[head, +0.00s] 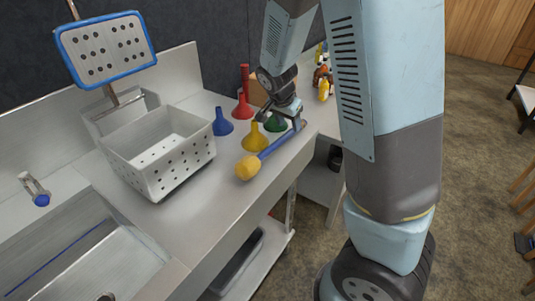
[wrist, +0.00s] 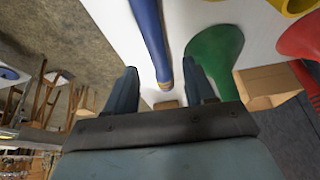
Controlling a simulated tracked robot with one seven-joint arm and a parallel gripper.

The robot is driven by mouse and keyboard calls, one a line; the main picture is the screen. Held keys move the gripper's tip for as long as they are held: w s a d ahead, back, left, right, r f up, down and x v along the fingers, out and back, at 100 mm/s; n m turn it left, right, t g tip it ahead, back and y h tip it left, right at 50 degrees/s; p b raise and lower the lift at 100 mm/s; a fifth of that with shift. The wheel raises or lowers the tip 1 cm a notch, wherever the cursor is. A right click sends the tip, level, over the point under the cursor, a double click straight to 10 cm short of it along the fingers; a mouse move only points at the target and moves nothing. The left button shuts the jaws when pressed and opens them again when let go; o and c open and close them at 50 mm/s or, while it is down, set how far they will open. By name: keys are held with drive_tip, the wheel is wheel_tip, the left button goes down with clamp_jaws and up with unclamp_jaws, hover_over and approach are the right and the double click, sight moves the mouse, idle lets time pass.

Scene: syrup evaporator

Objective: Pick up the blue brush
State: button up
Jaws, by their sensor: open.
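The blue brush (head: 272,147) lies on the steel counter near its front edge, with its yellow head (head: 248,168) toward the left and its blue handle running up and right to my gripper (head: 293,113). In the wrist view the handle (wrist: 149,32) comes down from the top and its end lies between the two fingers of my gripper (wrist: 163,76). The fingers are apart, with gaps on both sides of the handle. I cannot tell the height of the fingers over the counter.
A green funnel (wrist: 214,50) stands close beside the right finger. Yellow (head: 256,136), red (head: 242,106) and blue (head: 222,122) funnels stand behind the brush. A perforated white basket (head: 158,155) and a sink (head: 85,262) are to the left. Small bottles (head: 324,88) stand farther back.

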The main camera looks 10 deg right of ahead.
sight(290, 131)
drive_tip(key=shift+x, duration=2.1)
drive_tip(key=shift+s, duration=0.15)
clamp_jaws()
